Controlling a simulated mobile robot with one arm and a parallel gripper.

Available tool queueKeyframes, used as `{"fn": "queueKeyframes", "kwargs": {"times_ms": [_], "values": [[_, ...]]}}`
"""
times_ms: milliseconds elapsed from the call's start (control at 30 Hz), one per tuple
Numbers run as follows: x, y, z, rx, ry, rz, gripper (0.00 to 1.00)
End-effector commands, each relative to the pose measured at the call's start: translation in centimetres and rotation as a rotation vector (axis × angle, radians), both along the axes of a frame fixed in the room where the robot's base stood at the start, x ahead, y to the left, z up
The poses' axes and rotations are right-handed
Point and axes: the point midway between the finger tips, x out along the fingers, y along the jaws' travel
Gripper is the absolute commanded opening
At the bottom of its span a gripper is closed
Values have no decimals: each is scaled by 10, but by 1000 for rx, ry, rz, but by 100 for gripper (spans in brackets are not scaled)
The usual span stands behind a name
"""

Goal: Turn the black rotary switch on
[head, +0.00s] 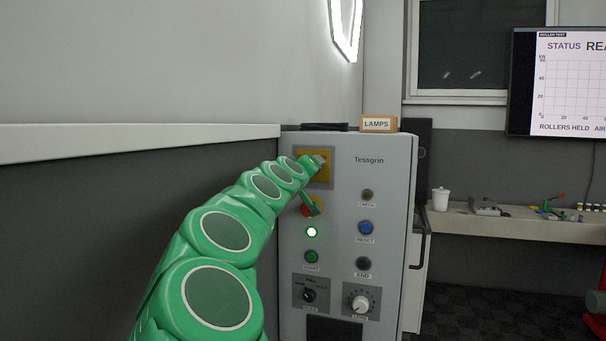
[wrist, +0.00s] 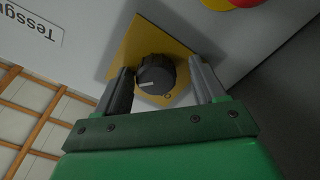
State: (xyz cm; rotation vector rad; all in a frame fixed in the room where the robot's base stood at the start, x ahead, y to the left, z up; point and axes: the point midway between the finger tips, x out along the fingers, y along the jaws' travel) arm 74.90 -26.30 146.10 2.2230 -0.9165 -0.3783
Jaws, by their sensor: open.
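The black rotary switch (wrist: 156,75) sits on a yellow plate (wrist: 128,47) and shows in the wrist view, with a white mark on its face pointing left there. My gripper (wrist: 161,68) is open, with one finger on each side of the switch; I cannot tell whether either finger touches it. In the head view my gripper (head: 318,160) is at the yellow plate (head: 326,178) at the upper left of the grey Tessgrin cabinet (head: 385,185). The switch is hidden there behind my gripper.
Below the plate are a red button (head: 304,209), a lit lamp (head: 312,232) and a green button (head: 312,257). Lower are a black selector (head: 309,295) and a dial (head: 361,303). A LAMPS box (head: 378,124) stands on top. A wall is close on the left.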

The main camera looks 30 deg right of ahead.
Motion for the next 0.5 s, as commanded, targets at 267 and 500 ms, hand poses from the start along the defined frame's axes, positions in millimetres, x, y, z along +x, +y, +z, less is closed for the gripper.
{"fn": "queueKeyframes", "kwargs": {"times_ms": [267, 500], "values": [[-3, 3, 1, -1, -1, 0, 70], [-17, 20, 3, -3, -3, 3, 70]]}}
